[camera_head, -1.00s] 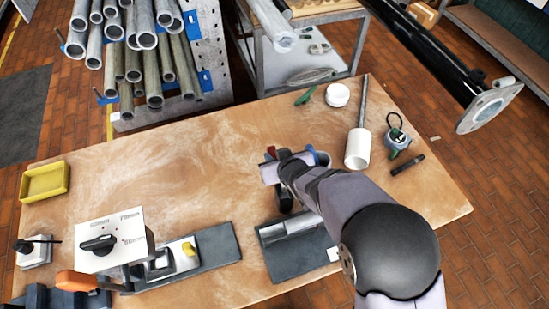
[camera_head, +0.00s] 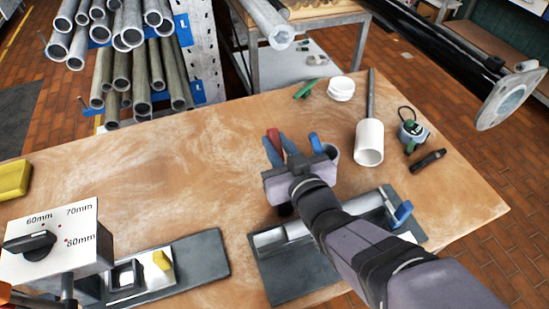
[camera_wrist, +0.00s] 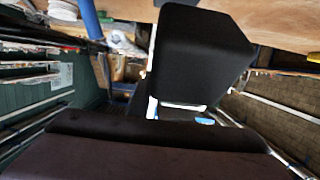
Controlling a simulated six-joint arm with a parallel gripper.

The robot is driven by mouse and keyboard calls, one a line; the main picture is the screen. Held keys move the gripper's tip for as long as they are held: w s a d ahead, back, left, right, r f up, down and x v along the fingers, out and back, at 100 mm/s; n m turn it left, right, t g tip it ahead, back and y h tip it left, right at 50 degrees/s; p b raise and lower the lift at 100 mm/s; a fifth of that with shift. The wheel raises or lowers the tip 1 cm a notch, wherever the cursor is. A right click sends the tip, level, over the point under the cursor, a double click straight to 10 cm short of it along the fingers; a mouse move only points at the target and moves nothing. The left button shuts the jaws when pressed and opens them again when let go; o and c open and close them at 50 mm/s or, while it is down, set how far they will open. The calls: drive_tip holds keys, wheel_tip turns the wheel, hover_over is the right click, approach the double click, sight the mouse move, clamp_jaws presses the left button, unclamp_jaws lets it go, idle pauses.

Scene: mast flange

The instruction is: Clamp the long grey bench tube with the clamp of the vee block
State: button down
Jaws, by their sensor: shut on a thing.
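The vee block sits on a dark plate (camera_head: 285,275) at the front right of the bench in the head view. A grey tube (camera_head: 297,229) lies along its trough; my arm hides its middle. The clamp with its blue handle (camera_head: 401,213) is at the block's right end; I cannot tell whether it bears on the tube. My gripper (camera_head: 285,209) is over the far left side of the block, close to the tube. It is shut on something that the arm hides. In the wrist view a black block (camera_wrist: 195,60) fills the middle, and no tube can be made out.
Red (camera_head: 274,142) and blue (camera_head: 316,143) upright items stand just behind my gripper. A box with a dial (camera_head: 50,240) stands at left. The bench middle is clear.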

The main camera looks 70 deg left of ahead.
drive_tip(key=shift+d+y+b, duration=1.3)
drive_tip(key=shift+y+b, duration=0.4)
drive_tip(key=shift+b, duration=3.6)
drive_tip(key=d+y+b, duration=0.1)
drive_tip(key=b, duration=0.4)
drive_tip(key=d+y+b, duration=0.1)
drive_tip(key=y+b, duration=0.1)
drive_tip(key=b, duration=0.4)
drive_tip(key=shift+d+r, duration=0.3)
drive_tip(key=shift+d, duration=0.05)
drive_tip(key=shift+d+r+y+b, duration=0.2)
drive_tip(key=shift+d+y+b, duration=0.25)
drive_tip(key=shift+b, duration=0.7)
drive_tip(key=shift+r+y+b, duration=0.25)
drive_tip(key=shift+b, duration=0.05)
drive_tip(key=c, duration=1.6)
unclamp_jaws()
drive_tip(key=shift+b+v, duration=0.45)
drive_tip(key=shift+v, duration=3.25)
